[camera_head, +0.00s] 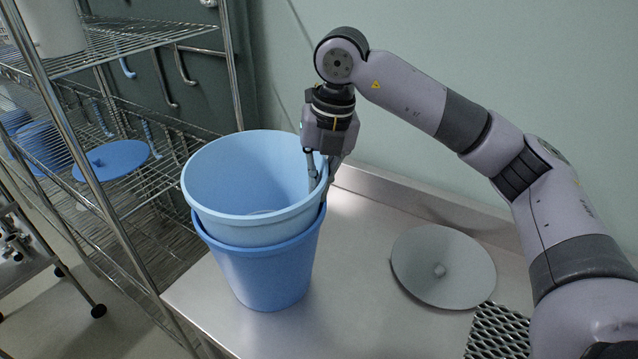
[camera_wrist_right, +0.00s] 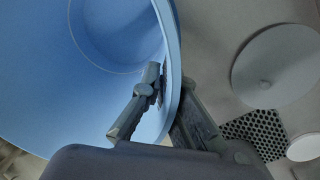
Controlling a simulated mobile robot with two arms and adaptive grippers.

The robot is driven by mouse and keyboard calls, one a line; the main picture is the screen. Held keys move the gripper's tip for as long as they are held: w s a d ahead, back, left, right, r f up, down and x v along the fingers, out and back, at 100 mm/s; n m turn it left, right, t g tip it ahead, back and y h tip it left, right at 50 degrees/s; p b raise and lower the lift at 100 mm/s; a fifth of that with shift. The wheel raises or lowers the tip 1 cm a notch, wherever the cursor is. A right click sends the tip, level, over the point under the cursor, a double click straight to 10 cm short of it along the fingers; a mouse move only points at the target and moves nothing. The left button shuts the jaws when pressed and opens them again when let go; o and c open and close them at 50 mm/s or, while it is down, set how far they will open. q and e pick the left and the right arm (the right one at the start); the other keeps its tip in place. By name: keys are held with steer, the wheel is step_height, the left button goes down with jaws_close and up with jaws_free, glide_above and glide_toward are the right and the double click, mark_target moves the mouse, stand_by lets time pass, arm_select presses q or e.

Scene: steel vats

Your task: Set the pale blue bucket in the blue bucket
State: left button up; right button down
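The pale blue bucket (camera_head: 235,217) sits upright inside the blue bucket (camera_head: 268,279), with its upper part standing above the blue rim. The blue bucket stands on the steel table near its left end. My right gripper (camera_head: 322,186) is at the right side of the pale blue bucket's rim, one finger inside the wall and one outside. In the right wrist view the gripper (camera_wrist_right: 168,110) straddles the pale blue wall (camera_wrist_right: 60,110), and the fingers appear closed on it. The pale bucket's underside is hidden. My left gripper is not in view.
A grey round lid (camera_head: 444,266) lies on the steel table (camera_head: 350,316) to the right, with a perforated metal mat (camera_head: 500,334) in front of it. A wire shelf (camera_head: 165,165) with a blue disc (camera_head: 112,160) stands left of the table. A wall runs behind.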

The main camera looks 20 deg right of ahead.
steer(key=c, duration=2.3)
jaws_free()
steer(key=shift+s+a+f, duration=0.1)
steer(key=shift+s+f, duration=0.05)
steer(key=shift+f, duration=0.3)
steer(key=shift+s+a+f, duration=0.1)
steer(key=shift+f, duration=0.35)
steer(key=o, duration=0.5)
steer(key=shift+o, duration=0.4)
steer(key=shift+w+f+g, duration=0.15)
steer(key=shift+w+g, duration=0.05)
steer(key=shift+g, duration=0.1)
steer(key=shift+w, duration=0.35)
steer(key=shift+s+r, duration=0.25)
steer(key=shift+r, duration=0.4)
step_height(320, 180, up, 11)
steer(key=d, duration=0.1)
steer(key=shift+d+f, duration=0.15)
steer(key=shift+f, duration=0.05)
